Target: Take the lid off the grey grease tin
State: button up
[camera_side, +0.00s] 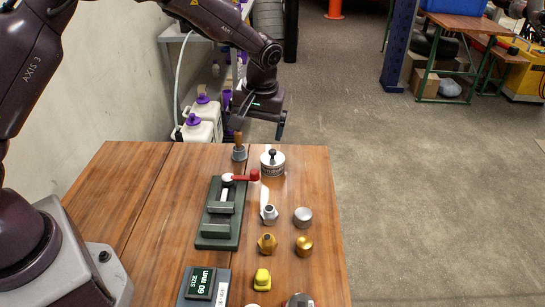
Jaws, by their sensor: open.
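The grey grease tin (272,169) stands upright near the far end of the wooden table. Its lid (266,157), with a dark knob (272,153) on top, sits on the tin. My gripper (258,130) is open and empty, above and slightly left of the tin, apart from it. Its fingers point down, with the right finger nearest the tin. A small grey pot (239,153) with a brown wooden handle standing in it is just left of the tin, below the left finger.
A green vise (218,225) with a red handle (247,177) lies in front. A silver fitting (268,213), silver cap (302,216), brass fitting (267,243), brass cap (304,244), yellow piece (262,278) and size block (200,283) are nearer. The table's left side is clear.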

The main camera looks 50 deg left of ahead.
jog(key=w+f+n, duration=0.2)
jog(key=w+n, duration=0.1)
jog(key=w, duration=0.1)
jog(key=n+t, duration=0.1)
jog(key=n, duration=0.2)
send_over(273, 150)
jog(key=s+d, duration=0.1)
jog(key=d, duration=0.1)
jog(key=shift+y, duration=0.4)
jog(key=x, duration=0.5)
jog(key=shift+s+d+f, duration=0.1)
jog(key=shift+s+d, duration=0.25)
jog(key=shift+d, duration=0.05)
jog(key=x, duration=0.6)
jog(key=shift+w+f, duration=0.2)
jog(key=shift+w, duration=0.1)
jog(key=c, duration=0.8)
